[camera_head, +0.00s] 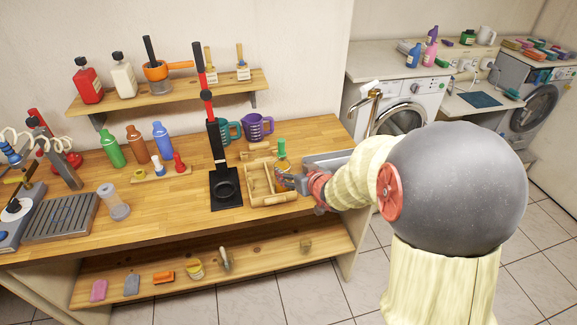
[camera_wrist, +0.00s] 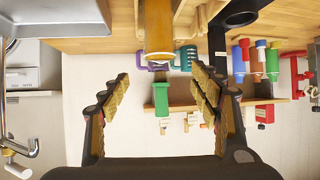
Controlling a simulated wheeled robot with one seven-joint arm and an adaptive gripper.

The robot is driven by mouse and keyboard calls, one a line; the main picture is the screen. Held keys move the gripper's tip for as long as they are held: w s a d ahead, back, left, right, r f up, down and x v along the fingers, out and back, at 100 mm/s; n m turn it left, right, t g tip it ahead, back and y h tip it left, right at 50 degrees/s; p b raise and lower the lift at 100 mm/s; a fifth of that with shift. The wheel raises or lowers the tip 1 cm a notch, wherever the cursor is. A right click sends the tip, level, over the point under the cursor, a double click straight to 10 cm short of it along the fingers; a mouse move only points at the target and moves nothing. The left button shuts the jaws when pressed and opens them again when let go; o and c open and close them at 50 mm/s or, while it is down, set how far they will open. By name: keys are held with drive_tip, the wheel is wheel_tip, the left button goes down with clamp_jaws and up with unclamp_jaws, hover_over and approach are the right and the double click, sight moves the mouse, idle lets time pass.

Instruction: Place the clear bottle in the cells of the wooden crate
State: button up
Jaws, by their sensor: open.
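The wooden crate (camera_head: 262,197) sits on the right part of the bench. My gripper (camera_head: 284,179) is low at the crate's right side, and its fingertips are partly hidden in the head view. In the wrist view, where the scene is upside down, my gripper (camera_wrist: 160,76) is open with nothing held. An amber cylinder (camera_wrist: 158,28) stands just beyond the gap between the fingers. I cannot tell whether it touches them.
Green, brown and blue bottles (camera_head: 162,142) stand further left, near a grey grooved tray (camera_head: 62,217). A shelf (camera_head: 180,91) hangs above.

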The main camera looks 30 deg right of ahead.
drive_tip(key=s+a+r+g+h, duration=0.25)
drive_tip(key=s+a+r, duration=0.35)
drive_tip(key=s+r, duration=0.3)
drive_tip(key=s+a+r+g+y, duration=0.1)
drive_tip(key=s+a+g+y, duration=0.1)
drive_tip(key=s+a, duration=0.4)
drive_tip(key=s+a+r+n+g+y, duration=0.1)
drive_tip(key=s+a, duration=0.5)
drive_tip(key=s, duration=0.7)
drive_tip(key=shift+s+a+r+g+y, duration=0.25)
drive_tip(key=shift+a+r+g+y, duration=0.1)
drive_tip(key=shift+r+g, duration=0.2)
drive_tip(key=shift+d, duration=0.1)
drive_tip(key=shift+f+b, duration=0.45)
drive_tip(key=shift+f, duration=0.1)
